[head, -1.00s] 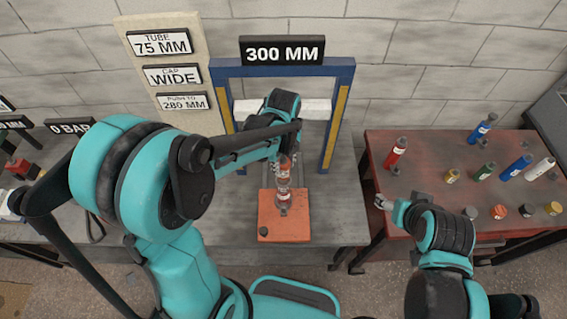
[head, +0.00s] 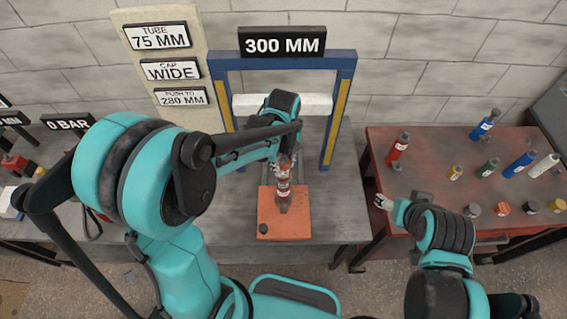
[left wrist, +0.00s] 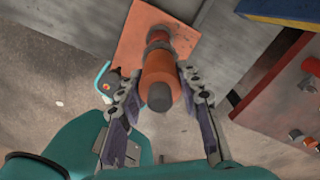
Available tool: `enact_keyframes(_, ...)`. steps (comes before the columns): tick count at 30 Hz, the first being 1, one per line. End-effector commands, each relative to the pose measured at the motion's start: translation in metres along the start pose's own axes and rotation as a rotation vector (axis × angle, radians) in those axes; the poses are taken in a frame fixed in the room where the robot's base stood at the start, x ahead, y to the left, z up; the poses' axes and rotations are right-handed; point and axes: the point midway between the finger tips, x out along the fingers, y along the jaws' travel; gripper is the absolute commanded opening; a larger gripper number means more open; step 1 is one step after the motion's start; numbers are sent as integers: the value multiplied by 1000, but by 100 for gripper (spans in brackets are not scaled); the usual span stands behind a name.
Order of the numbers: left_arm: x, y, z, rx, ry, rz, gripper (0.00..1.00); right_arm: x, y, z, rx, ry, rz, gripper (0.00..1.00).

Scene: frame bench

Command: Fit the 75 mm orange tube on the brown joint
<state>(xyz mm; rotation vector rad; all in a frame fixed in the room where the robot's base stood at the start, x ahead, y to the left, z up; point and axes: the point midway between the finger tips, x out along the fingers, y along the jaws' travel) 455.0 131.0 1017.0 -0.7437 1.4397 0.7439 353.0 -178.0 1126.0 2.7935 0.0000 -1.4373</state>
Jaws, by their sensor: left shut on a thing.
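The orange tube (left wrist: 160,72), with a dark grey end towards the camera, is between the fingers of my left gripper (left wrist: 160,84) in the left wrist view. In the head view my left gripper (head: 280,160) is shut on it, above the orange base plate (head: 272,222). The tube is in line with a brownish-red stack (head: 284,190) standing on that plate. I cannot tell which piece is the brown joint, or whether the tube is seated; the gripper and tube hide the contact. My right gripper (head: 383,202) is by the red table's left edge; its finger opening is unclear.
A blue frame (head: 346,110) signed 300 MM stands behind the plate. A board (head: 165,65) reads tube 75 mm, cap wide, push to 280 mm. The red table (head: 430,150) at right holds several coloured tubes and small round parts. The grey bench right of the plate is clear.

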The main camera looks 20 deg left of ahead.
Motion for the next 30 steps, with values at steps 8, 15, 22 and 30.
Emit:
enact_keyframes(8,3,0,0,0,0,0,59,2,0,2,0,0,0,66)
enact_keyframes(15,3,0,0,0,0,0,59,2,0,2,0,0,0,66)
enact_keyframes(22,-19,0,0,0,0,0,59,2,0,2,0,0,0,66)
enact_keyframes(30,-79,0,0,0,0,0,59,2,0,2,0,0,0,66)
